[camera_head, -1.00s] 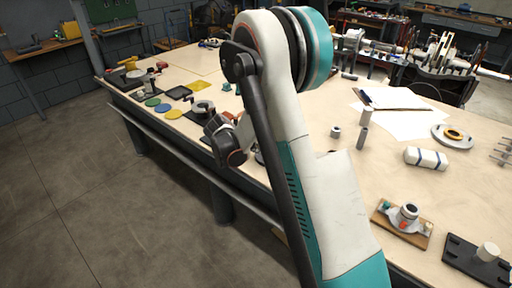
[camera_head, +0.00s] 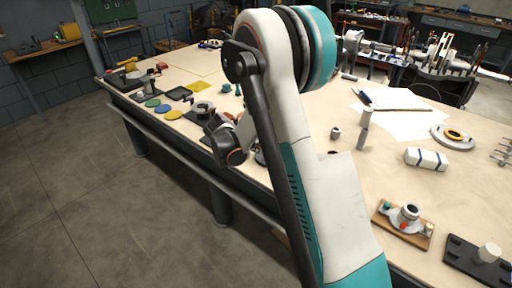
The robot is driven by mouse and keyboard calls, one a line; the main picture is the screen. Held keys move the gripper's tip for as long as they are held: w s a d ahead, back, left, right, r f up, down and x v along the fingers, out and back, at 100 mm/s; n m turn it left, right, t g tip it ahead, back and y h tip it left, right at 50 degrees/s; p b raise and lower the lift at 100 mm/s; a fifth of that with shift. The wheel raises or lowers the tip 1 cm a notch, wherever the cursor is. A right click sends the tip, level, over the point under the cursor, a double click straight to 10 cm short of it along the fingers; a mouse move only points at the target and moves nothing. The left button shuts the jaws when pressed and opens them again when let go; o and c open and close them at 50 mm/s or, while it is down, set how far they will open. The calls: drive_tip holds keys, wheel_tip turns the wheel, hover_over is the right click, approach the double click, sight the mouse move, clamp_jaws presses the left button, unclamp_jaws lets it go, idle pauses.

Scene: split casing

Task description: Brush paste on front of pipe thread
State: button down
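The end of my arm hangs over the near-left edge of the long workbench (camera_head: 300,105). My gripper (camera_head: 214,124) shows only as a small dark shape beside the wrist, and I cannot make out its fingers. A grey ring-shaped part (camera_head: 203,108) on a dark base lies on the bench close behind it. I cannot tell whether it touches my gripper. I cannot pick out the pipe thread, the brush or the paste with certainty. My upper arm hides the middle of the bench.
Green, blue and yellow discs (camera_head: 163,105) lie left of the wrist near the bench edge. At right are a white banded roll (camera_head: 426,159), a flanged ring (camera_head: 453,135), a wooden board with fittings (camera_head: 403,224) and a dark plate (camera_head: 478,262). Open floor lies left.

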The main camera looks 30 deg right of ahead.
drive_tip(key=shift+r, duration=0.4)
drive_tip(key=shift+f+b, duration=0.9)
drive_tip(key=shift+b, duration=0.05)
drive_tip(key=shift+r, duration=0.5)
drive_tip(key=shift+a, duration=0.1)
drive_tip(key=a, duration=0.1)
drive_tip(key=s+a, duration=0.1)
drive_tip(key=a, duration=0.1)
drive_tip(key=s+a, duration=0.1)
drive_tip(key=a, duration=0.1)
drive_tip(key=shift+a, duration=0.25)
idle(0.5)
drive_tip(key=shift+f+b, duration=0.1)
drive_tip(key=shift+b, duration=0.2)
idle(0.4)
